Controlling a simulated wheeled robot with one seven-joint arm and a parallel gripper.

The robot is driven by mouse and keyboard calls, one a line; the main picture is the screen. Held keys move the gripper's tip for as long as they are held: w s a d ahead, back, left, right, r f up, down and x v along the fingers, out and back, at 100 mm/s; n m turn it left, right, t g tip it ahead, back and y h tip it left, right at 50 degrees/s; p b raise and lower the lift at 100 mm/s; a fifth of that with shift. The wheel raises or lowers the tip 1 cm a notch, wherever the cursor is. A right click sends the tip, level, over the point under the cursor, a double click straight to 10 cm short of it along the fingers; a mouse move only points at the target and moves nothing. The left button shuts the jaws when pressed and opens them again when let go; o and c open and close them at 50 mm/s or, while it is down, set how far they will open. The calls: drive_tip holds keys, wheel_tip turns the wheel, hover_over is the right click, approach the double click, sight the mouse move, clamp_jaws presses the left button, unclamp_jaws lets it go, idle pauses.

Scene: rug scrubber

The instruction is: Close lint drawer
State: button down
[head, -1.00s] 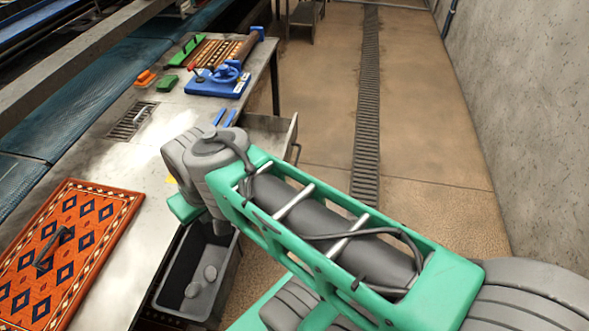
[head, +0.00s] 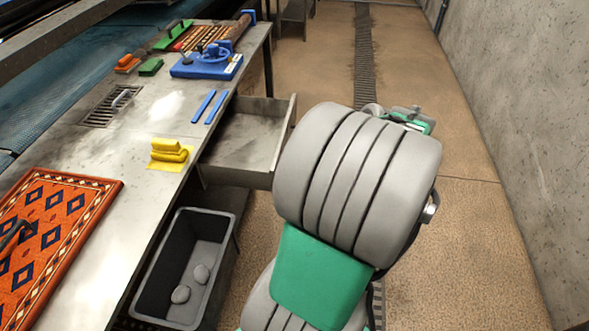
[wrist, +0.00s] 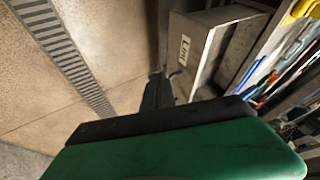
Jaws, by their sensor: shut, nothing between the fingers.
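The lint drawer (head: 240,140) is a grey metal drawer under the table's right edge. It is pulled out and looks empty in the head view. In the wrist view the drawer's front (wrist: 192,62) carries a "Lint" label, with a small handle below it. My gripper (wrist: 157,82) shows in the wrist view as narrow dark fingers, shut and empty. They are close to the handle in the picture; I cannot tell whether they touch. In the head view my arm hides most of the gripper and stands right of the drawer.
The metal table (head: 130,155) holds a patterned rug (head: 60,225), a yellow brush (head: 168,152), blue strips (head: 208,105) and a blue tool (head: 205,66). A dark bin (head: 150,297) sits below. Open floor lies right, with a drain grate (head: 364,60) and wall (head: 520,110).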

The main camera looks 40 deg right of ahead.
drive_tip(key=w+a+f, duration=0.2)
drive_tip(key=w+f, duration=0.5)
drive_tip(key=w, duration=0.2)
drive_tip(key=shift+a+f, duration=0.2)
drive_tip(key=shift+f, duration=0.1)
